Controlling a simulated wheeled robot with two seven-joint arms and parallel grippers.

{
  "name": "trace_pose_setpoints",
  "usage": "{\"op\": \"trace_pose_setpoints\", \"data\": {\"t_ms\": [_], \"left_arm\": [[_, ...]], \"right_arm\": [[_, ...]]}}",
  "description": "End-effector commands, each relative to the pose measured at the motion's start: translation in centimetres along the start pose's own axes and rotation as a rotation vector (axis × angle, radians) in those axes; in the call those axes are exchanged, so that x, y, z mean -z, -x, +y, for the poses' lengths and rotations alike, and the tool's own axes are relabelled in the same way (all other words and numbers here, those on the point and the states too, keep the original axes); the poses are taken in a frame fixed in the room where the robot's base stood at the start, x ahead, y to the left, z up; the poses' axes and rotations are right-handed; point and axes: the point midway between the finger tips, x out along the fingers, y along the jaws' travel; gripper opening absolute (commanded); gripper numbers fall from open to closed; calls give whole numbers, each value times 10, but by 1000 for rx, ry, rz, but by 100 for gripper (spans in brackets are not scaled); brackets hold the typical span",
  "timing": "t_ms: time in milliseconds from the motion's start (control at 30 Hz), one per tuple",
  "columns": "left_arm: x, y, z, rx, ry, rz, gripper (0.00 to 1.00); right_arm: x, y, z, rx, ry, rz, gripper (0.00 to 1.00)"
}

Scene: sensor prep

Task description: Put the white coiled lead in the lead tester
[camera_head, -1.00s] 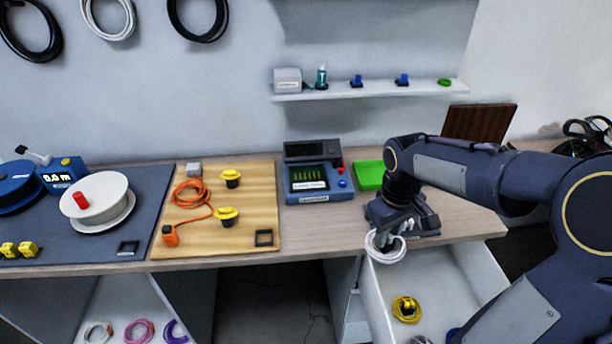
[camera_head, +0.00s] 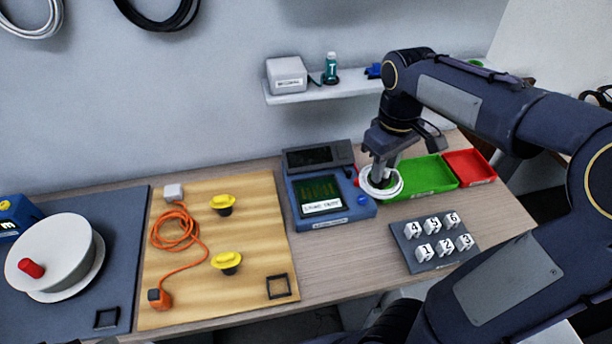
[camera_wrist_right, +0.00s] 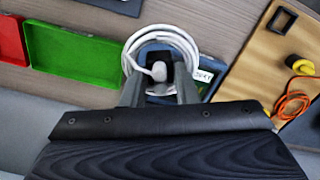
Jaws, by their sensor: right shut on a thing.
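The white coiled lead (camera_head: 396,188) is held by my right gripper (camera_head: 379,176), just right of the lead tester's front edge and over the left side of the green tray. It also shows in the right wrist view (camera_wrist_right: 186,38), with its loop around the finger area and a white end between the fingertips (camera_wrist_right: 160,88). The lead tester (camera_head: 296,189) is a blue and grey box with a dark green screen area and a white label. In the wrist view the tester lies beneath the lead and is partly hidden. My left gripper is not in view.
A green tray (camera_head: 432,186) and a red tray (camera_head: 486,178) lie to the right. A dark block with numbered white pieces (camera_head: 411,262) sits in front. A wooden board (camera_head: 188,305) with an orange cable (camera_head: 176,232) and yellow knobs is left. A shelf (camera_head: 345,88) hangs above.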

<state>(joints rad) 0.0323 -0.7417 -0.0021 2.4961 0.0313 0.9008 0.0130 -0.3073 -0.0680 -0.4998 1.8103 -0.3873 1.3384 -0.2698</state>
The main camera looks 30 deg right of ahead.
Motion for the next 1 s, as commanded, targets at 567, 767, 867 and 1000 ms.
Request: {"op": "trace_pose_setpoints", "data": {"t_ms": [567,767,867,1000], "left_arm": [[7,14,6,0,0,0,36],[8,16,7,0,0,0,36],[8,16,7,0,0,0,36],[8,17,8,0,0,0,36]], "right_arm": [[96,-61,-46,-2,1,-7,2],[118,-88,-55,-1,0,-3,2],[122,-93,-57,-1,0,-1,2],[127,-109,-60,0,-1,-4,2]]}}
